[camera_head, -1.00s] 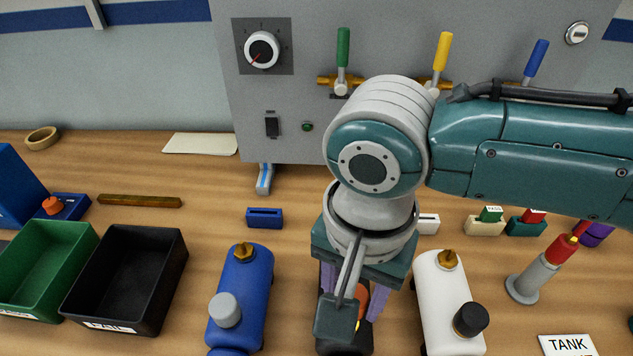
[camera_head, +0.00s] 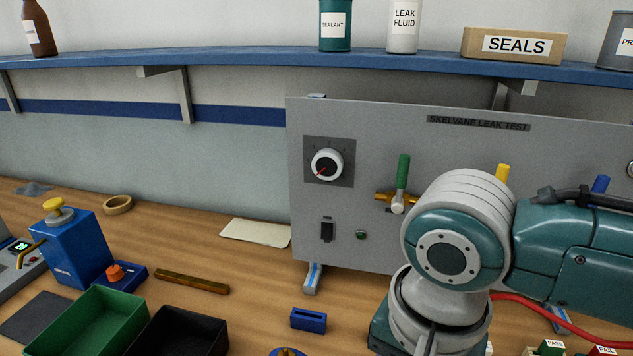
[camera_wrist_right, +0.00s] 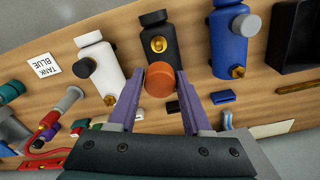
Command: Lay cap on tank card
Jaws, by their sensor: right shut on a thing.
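The orange cap (camera_wrist_right: 160,82) shows in the right wrist view between the purple fingers of my right gripper (camera_wrist_right: 160,76), which is shut on it. The black tank (camera_wrist_right: 153,22) with a brass fitting is just beyond the cap. I cannot tell whether the cap still touches the tank. The tank card (camera_wrist_right: 43,66), a white card marked TANK BLUE, lies on the bench at the left of the wrist view. In the head view my right arm hides its own gripper, and the card is out of frame. My left gripper is not in view.
In the wrist view a white tank (camera_wrist_right: 97,59) with a black cap and a blue tank (camera_wrist_right: 229,48) with a grey cap flank the black one. The test panel (camera_head: 380,225) stands behind.

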